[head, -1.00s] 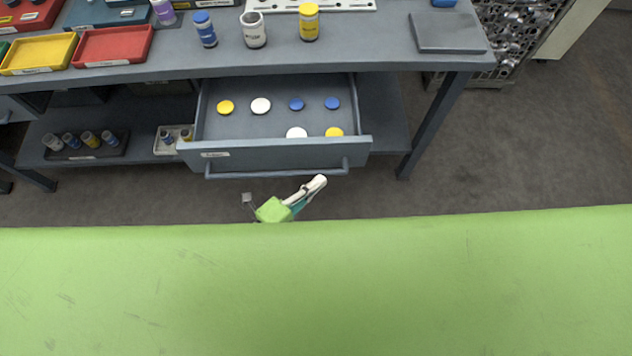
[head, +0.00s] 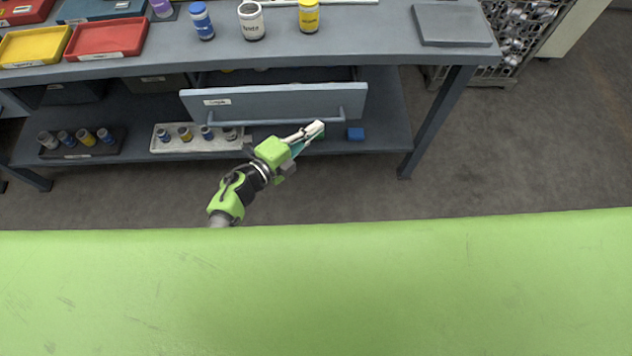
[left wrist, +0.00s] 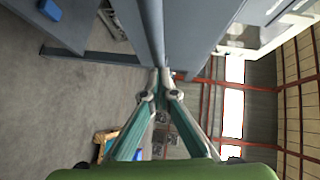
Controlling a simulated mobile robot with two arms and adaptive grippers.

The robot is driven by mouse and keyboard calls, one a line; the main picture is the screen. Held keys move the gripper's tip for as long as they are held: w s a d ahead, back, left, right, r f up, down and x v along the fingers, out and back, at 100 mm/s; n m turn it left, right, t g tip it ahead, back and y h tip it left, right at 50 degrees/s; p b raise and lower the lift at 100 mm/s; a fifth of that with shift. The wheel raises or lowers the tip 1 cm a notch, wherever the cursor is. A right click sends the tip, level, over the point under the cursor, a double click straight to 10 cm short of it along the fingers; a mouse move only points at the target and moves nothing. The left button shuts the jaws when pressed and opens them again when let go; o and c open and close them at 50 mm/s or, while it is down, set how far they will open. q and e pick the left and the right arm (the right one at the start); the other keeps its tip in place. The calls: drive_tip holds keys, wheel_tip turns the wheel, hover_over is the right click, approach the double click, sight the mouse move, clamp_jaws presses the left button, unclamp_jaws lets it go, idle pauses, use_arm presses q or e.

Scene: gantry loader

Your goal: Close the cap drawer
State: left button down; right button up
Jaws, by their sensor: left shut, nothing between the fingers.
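The grey cap drawer (head: 265,102) is partly open under the workbench, its front standing out from the bench edge. A narrow strip of its inside shows, with bits of caps at the bench edge. Its bar handle (head: 270,121) runs along the front. My left gripper (head: 318,128) is shut and empty, its fingertips at the right part of the handle. In the left wrist view the shut fingertips (left wrist: 160,78) meet the end of the handle bar (left wrist: 151,30) as seen there, beside the drawer front (left wrist: 195,30); contact is hard to confirm. My right gripper is out of view.
The bench top (head: 350,50) holds bottles, a red tray (head: 108,38), a yellow tray (head: 35,45) and a grey plate (head: 452,25). A bench leg (head: 437,120) stands at right.

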sight(310, 106)
use_arm(q)
drive_tip(key=w+b, duration=0.2)
drive_tip(key=w, duration=0.5)
drive_tip(key=shift+w+f+b, duration=0.1)
drive_tip(key=shift+w+b, duration=0.3)
drive_tip(key=shift+w+r, duration=0.15)
drive_tip(key=shift+r, duration=0.1)
drive_tip(key=shift+w+a+r, duration=0.1)
